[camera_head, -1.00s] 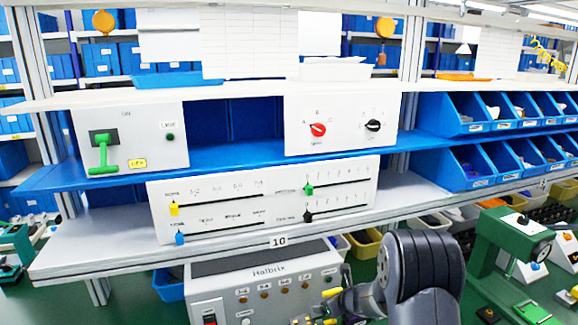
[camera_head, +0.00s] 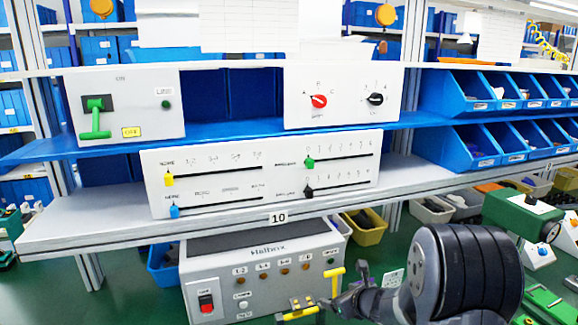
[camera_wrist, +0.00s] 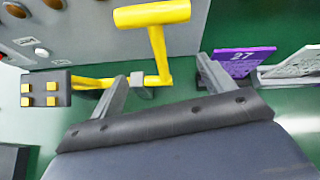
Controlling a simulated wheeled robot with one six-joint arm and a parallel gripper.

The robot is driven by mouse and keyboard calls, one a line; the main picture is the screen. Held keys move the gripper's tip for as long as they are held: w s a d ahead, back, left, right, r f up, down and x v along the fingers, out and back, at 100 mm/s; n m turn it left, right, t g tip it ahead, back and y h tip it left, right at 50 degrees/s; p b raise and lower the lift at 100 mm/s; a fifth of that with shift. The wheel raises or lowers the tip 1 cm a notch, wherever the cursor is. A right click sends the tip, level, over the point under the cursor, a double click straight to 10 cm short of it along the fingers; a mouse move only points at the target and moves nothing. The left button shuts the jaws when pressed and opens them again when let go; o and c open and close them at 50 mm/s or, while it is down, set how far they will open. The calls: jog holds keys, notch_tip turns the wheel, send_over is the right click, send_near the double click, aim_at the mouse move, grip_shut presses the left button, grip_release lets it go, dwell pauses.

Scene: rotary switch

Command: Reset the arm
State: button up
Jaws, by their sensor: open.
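The white switch panel (camera_head: 343,114) stands on the blue upper shelf. It carries a red rotary knob (camera_head: 319,101) and a black rotary knob (camera_head: 376,99). My gripper (camera_wrist: 163,70) is open in the wrist view, low in front of the Halbrix box, well below the knobs. A yellow T-shaped handle (camera_wrist: 155,16) lies just beyond the fingers, and its lower bar passes behind the left finger. The handle also shows in the head view (camera_head: 336,280). I see nothing clamped between the fingers; whether they touch the bar I cannot tell.
The grey Halbrix control box (camera_head: 262,270) stands under the lower shelf. A slider panel (camera_head: 235,188) and a green lever box (camera_head: 158,110) are above. Blue bins (camera_head: 480,145) fill the right. A purple card marked 27 (camera_wrist: 240,66) lies beyond my right finger.

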jog(key=shift+s+d+f+t+y+b, duration=0.15)
jog(key=shift+s+f+t+b, duration=0.25)
jog(key=shift+b, duration=1.25)
jog(key=shift+s+d+f+t+y+b, duration=0.15)
jog(key=shift+t+b, duration=0.45)
jog(key=shift+b, duration=1.05)
jog(key=b, duration=0.2)
jog(key=t+b, duration=0.1)
jog(key=b, duration=0.2)
jog(key=shift+s+f+t+y, duration=0.3)
jog(key=shift+s+y, duration=0.05)
jog(key=shift+y, duration=0.05)
jog(key=shift+s+t+b, duration=0.2)
jog(key=shift+t+b, duration=0.3)
jog(key=shift+b, duration=0.5)
